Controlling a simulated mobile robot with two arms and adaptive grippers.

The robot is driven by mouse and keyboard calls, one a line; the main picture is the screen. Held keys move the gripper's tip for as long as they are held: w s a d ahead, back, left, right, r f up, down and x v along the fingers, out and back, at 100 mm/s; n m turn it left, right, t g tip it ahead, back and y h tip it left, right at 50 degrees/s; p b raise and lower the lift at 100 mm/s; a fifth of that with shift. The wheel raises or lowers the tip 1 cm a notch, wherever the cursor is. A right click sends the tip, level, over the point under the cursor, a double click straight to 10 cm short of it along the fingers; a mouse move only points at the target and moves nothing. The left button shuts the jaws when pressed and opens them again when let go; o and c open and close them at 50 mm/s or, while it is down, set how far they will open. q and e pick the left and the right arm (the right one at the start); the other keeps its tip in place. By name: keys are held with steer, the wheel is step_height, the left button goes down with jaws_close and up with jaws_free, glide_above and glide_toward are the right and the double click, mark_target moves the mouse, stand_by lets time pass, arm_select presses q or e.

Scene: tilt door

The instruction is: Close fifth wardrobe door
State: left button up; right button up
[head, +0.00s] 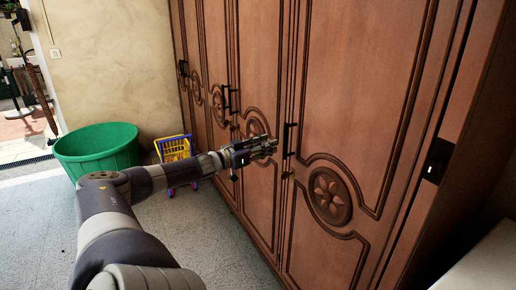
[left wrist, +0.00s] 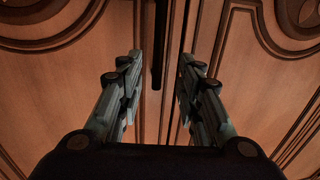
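The brown wooden wardrobe has several tall carved doors in a row. The large door (head: 360,90) at the right of the head view bears a round flower carving. A dark line runs along its right edge; I cannot tell whether it stands slightly open. A dark upright handle (head: 288,140) sits by its left seam. My left gripper (head: 275,147) is in front of the doors, close to this handle. In the left wrist view, its fingers (left wrist: 161,58) are apart, with the door seam and the dark handle (left wrist: 160,40) showing between them. My right gripper is not in view.
A green tub (head: 97,150) and a small yellow and blue toy cart (head: 172,148) stand on the grey floor left of the wardrobe. A black fitting (head: 436,160) is at the right. A pale surface (head: 485,262) fills the lower right corner. Floor at lower left is clear.

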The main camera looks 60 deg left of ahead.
arm_select(q)
steer(key=shift+s+d, duration=0.1)
steer(key=shift+s, duration=1.35)
